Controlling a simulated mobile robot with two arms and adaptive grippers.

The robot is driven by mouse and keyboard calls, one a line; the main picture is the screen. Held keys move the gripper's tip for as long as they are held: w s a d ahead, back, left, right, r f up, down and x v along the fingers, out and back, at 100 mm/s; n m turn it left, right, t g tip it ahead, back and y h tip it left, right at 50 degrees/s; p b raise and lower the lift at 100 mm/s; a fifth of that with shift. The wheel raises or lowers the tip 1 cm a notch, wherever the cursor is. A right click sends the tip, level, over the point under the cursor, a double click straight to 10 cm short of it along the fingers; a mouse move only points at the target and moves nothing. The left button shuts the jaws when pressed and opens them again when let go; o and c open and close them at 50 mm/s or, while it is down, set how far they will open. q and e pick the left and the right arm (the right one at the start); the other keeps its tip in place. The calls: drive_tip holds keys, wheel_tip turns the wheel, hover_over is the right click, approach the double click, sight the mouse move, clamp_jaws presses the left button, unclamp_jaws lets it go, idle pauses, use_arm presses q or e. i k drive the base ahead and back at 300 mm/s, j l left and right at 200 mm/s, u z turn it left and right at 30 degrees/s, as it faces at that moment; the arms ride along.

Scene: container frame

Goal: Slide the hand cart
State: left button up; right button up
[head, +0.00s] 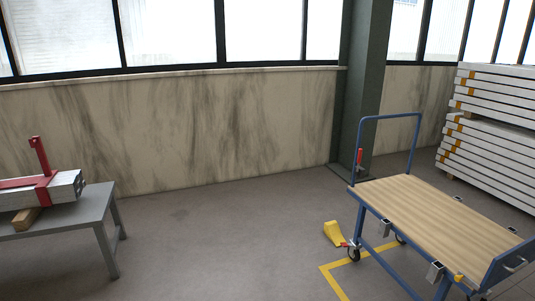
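The hand cart (435,222) stands at the right of the head view. It has a blue metal frame, a bare light wooden top and a tall blue push handle (390,117) at its far left end. Dark caster wheels (354,254) show below, and its near right end is cut off by the picture edge. A red-handled part (360,160) stands by the handle. Neither of my grippers is in view.
A yellow wedge (334,233) lies on the floor by the cart's left wheel, near yellow floor tape (336,283). A grey table (96,212) with metal profiles and a red clamp stands at left. Stacked white panels (492,150) stand behind right. The middle floor is clear.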

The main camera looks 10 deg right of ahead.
sight(450, 235)
drive_tip(key=i+l+z, duration=0.2)
drive_tip(key=i+z, duration=0.15)
drive_tip(key=i, duration=0.35)
drive_tip(key=i+z, duration=0.35)
drive_tip(key=i, duration=0.35)
drive_tip(key=i+j+z, duration=0.1)
drive_tip(key=i+z, duration=0.25)
drive_tip(key=i, duration=0.35)
